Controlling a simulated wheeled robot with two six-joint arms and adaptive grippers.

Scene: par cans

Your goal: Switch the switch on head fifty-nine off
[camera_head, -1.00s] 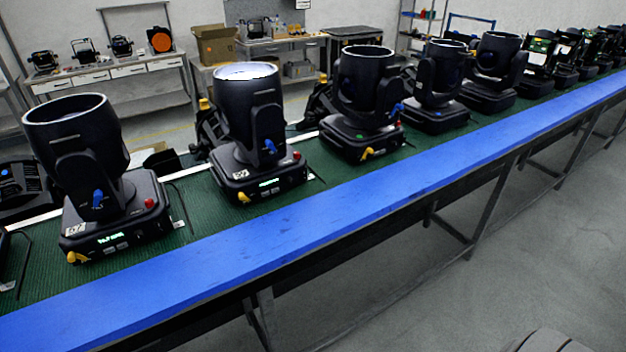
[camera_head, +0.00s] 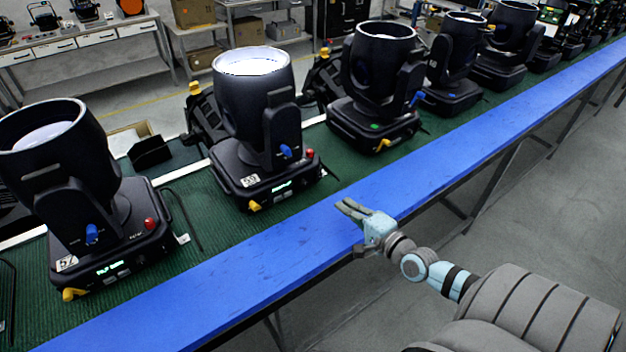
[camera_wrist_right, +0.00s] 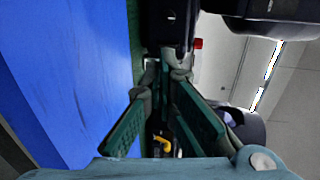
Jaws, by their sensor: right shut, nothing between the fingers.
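The moving head in the middle left (camera_head: 255,100) has a white label that appears to read 59. Its lens glows white and its small display (camera_head: 282,188) is lit. On its front are a blue lever (camera_head: 286,151), a red knob (camera_head: 309,153) and a yellow piece (camera_head: 254,205). Which of them is the switch I cannot tell. My right gripper (camera_head: 345,206) is shut and empty over the blue rail, to the right of this head and apart from it. Its fingers (camera_wrist_right: 165,80) also show in the right wrist view. My left gripper is not in view.
A similar head labelled 57 (camera_head: 75,180) stands at the left, and several more stand at the right along the green belt (camera_head: 210,225). The blue rail (camera_head: 240,275) runs along the belt's front edge. The grey floor in front (camera_head: 560,210) is clear.

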